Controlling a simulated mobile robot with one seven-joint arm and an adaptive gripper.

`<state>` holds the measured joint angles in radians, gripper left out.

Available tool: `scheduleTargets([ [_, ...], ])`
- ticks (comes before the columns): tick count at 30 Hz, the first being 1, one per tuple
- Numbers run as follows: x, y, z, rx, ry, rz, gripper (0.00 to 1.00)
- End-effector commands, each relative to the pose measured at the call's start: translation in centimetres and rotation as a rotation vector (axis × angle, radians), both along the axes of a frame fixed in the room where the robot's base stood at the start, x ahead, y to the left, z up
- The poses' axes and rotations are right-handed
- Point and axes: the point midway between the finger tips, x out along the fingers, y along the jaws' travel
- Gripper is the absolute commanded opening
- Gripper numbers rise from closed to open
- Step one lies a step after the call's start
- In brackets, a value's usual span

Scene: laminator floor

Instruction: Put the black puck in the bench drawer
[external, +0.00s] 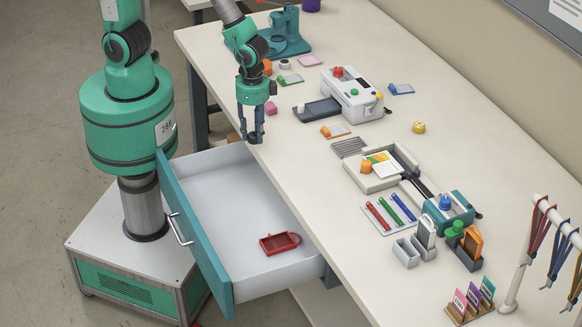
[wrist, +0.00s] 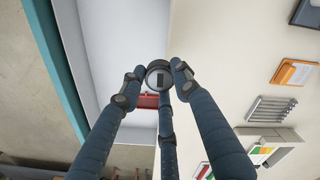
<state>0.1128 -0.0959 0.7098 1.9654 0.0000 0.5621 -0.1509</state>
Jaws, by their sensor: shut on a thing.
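The black puck (wrist: 159,74) is a small round dark piece with a grey face, pinched between the fingertips in the wrist view. My gripper (wrist: 158,78) is shut on it. The bench drawer (external: 222,192) stands pulled open, with a pale inside, teal front and grey handle. It also shows at the left of the wrist view (wrist: 98,40).
A red tray (external: 280,243) lies in the drawer's near part; the rest of its floor looks clear. The bench top (external: 300,165) holds a white laminator (external: 352,95), a slotted rack (external: 349,147), colored pens (external: 390,212) and card holders (external: 470,300).

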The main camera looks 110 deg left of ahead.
Motion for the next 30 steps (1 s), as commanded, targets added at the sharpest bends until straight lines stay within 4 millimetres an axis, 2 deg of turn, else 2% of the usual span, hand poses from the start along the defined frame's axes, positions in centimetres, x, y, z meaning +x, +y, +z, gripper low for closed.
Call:
scheduleTargets([
  [8,-1.0,-0.7,-1.4,0.001,0.002,-0.027,0.07],
  [14,-3.3,-2.1,-4.3,0.001,0.004,-0.084,0.07],
  [20,-6.9,-3.7,-8.2,0.002,0.005,-0.166,0.07],
  [30,-14.4,-5.5,-14.1,0.002,0.005,-0.319,0.07],
])
